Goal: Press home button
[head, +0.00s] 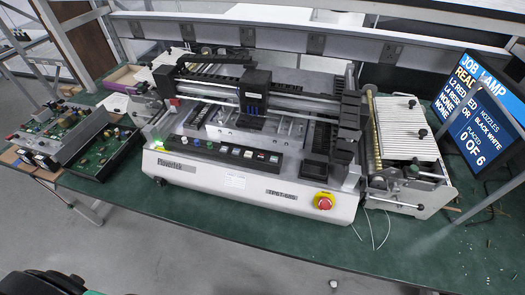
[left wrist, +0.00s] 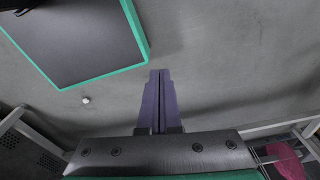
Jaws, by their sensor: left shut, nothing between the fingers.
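A white pick-and-place machine (head: 215,178) stands on the green table in the head view. A dark button strip (head: 222,150) with several small coloured and white buttons runs along its front. The labels are too small to read, so I cannot tell which one is the home button. A red emergency stop knob (head: 323,201) with a yellow base sits at the front right. My left gripper (left wrist: 160,73) shows in the left wrist view, its purple fingers shut together and empty above grey floor, away from the machine. Neither gripper shows in the head view.
A blue-black screen (head: 480,120) reads "JOB LAMP" and "0 OF 6". A feeder unit (head: 408,150) stands right of the machine, with loose wires below. The table's front strip (head: 250,225) is mostly clear.

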